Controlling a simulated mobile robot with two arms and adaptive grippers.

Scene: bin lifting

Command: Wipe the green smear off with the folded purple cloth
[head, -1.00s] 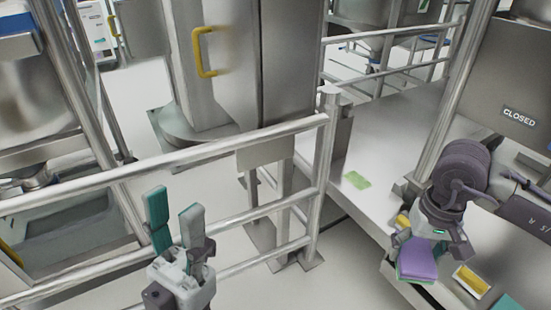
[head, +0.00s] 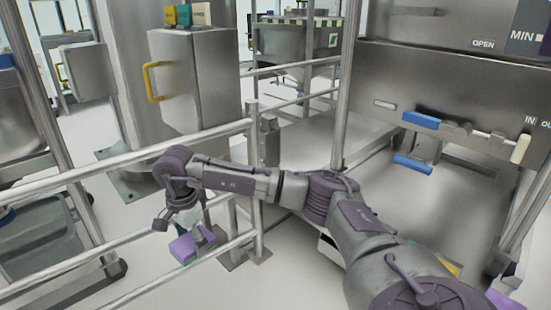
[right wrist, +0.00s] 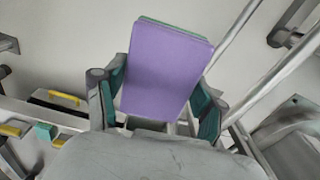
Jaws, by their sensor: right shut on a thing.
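My right gripper (head: 190,240) is shut on the folded purple cloth (head: 182,249), low beside the steel railing at the lower left of the head view. In the right wrist view the cloth (right wrist: 165,68) stands out flat between the two teal-padded fingers of the gripper (right wrist: 163,98), with a green layer along its far edge. No green smear shows in either view now; my right arm covers part of the steel platform (head: 310,135). My left gripper is not in view.
A steel railing (head: 110,165) runs across the left, close to my right gripper. Behind it stands a steel cabinet with a yellow handle (head: 152,82). At the right is a steel panel with blue handles (head: 420,120). A purple item (head: 505,298) lies at the lower right edge.

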